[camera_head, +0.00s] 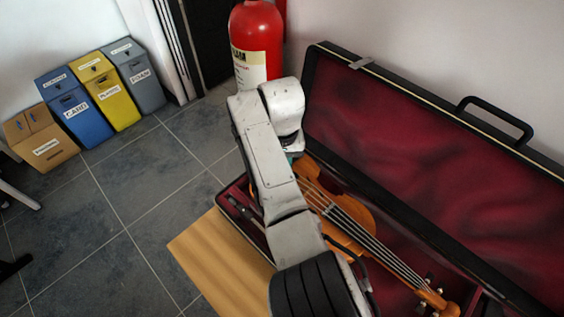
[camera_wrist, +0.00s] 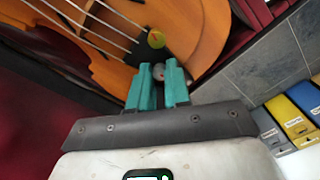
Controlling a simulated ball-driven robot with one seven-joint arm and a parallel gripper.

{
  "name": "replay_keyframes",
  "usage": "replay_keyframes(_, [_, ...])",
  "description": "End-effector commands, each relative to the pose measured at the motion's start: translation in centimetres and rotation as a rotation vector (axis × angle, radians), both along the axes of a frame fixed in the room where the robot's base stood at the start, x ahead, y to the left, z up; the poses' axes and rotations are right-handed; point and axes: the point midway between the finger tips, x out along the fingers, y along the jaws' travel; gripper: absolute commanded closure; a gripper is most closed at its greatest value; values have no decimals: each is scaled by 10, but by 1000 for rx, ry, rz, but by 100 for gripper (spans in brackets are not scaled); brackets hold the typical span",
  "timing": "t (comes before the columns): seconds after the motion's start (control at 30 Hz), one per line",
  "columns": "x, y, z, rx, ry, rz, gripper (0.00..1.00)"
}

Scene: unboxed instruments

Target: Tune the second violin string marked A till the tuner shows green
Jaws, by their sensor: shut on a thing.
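The orange-brown violin (camera_head: 359,214) lies in the open case, its scroll end toward the lower right. Its body and several pale strings also show in the wrist view (camera_wrist: 105,65). My gripper (camera_wrist: 159,82), with teal fingers, is at the violin's body end, shut on a small grey knob (camera_wrist: 158,72) that is mostly hidden between the fingertips. A small yellow-green disc (camera_wrist: 156,39) sits just beyond the fingertips, by the string ends; I cannot tell whether it is the tuner. No letter A is readable. My arm hides part of the violin in the head view.
The case's raised lid (camera_head: 420,150) stands behind the violin. A red fire extinguisher (camera_head: 257,40) stands behind my arm. A wooden surface (camera_head: 225,262) lies beside the case. Several labelled bins, one of them blue (camera_head: 75,108), stand on the tiled floor at left.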

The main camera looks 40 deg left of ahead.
Motion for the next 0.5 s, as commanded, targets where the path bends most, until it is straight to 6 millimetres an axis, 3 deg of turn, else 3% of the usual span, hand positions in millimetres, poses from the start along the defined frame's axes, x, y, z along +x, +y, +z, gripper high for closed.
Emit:
replay_keyframes(0.13, [0,1,1,1,-1,1,100])
replay_keyframes(0.17, [0,1,1,2,-1,1,80])
replay_keyframes(0.4, [0,0,1,1,-1,2,57])
replay_keyframes(0.5, [0,0,0,1,-1,2,57])
